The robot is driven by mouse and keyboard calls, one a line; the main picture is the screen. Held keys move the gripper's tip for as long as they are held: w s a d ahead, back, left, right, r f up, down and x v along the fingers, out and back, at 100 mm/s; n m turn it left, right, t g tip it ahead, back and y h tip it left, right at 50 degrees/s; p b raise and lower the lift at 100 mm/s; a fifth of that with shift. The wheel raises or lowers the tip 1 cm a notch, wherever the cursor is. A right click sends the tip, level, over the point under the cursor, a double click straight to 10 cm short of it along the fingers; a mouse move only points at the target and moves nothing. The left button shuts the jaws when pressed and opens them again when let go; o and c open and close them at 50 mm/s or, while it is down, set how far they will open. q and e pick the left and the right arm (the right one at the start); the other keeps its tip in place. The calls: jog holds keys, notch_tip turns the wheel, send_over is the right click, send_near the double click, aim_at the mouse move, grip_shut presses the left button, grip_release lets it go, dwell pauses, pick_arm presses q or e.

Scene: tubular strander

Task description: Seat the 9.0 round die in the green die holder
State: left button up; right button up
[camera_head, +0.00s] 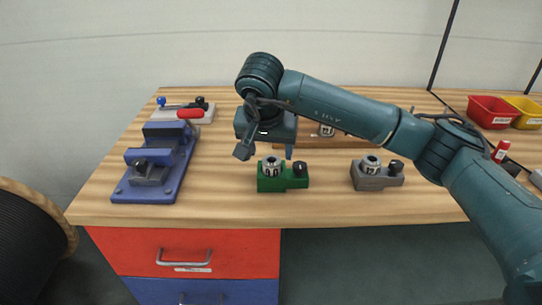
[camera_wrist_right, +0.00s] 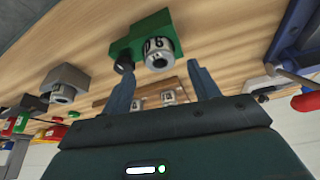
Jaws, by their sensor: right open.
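The green die holder (camera_head: 296,183) stands near the front middle of the bench, with a black knob on its right part. A steel round die (camera_head: 271,167) sits upright in its left part. In the right wrist view the green holder (camera_wrist_right: 126,44) and this die (camera_wrist_right: 158,55) show close up; the die's dark marking looks like 9.0 upside down. I cannot tell how deep the die sits. My right gripper (camera_head: 266,152) is open and empty, just above and behind the die and apart from it. Its two fingers (camera_wrist_right: 162,85) also show in the wrist view. My left gripper is not in view.
A grey holder (camera_head: 366,183) with a similar die stands to the right. A wooden rack (camera_head: 350,142) with dies lies behind my right arm. A blue vise (camera_head: 150,178) and a red-handled clamp (camera_head: 195,113) stand left. Red (camera_head: 490,112) and yellow bins are far right.

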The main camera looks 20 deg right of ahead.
jog(key=v, duration=0.8)
jog(key=s+a+f+m+g+y, duration=0.1)
jog(key=s+a+f+g+y, duration=0.2)
jog(key=s+a+f+y, duration=0.4)
jog(key=s+a+f+m+g+y, duration=0.1)
jog(key=s+a+f+g+y, duration=0.2)
jog(key=a, duration=0.5)
jog(key=s+a+r+m+g+y, duration=0.1)
jog(key=s+a+r+m+y, duration=0.55)
jog(key=m+y, duration=0.75)
jog(key=w+d+f+m+t+h, duration=0.3)
jog(key=d+f+m+t+h, duration=0.3)
jog(key=m+t, duration=0.85)
jog(key=w+d+f+m+t+h, duration=0.3)
jog(key=d+m+t+h, duration=0.3)
jog(key=m, duration=1.5)
jog(key=s+d+f+m+g+h, duration=0.2)
jog(key=s+d+f+m+g, duration=0.1)
jog(key=f, duration=0.6)
jog(key=s+d+f+m+g+h, duration=0.3)
jog(key=s+d+f+m, duration=0.2)
jog(key=m, duration=0.5)
notch_tip(320, 180, down, 4)
jog(key=shift+s+r, duration=0.1)
jog(key=shift+s, duration=0.85)
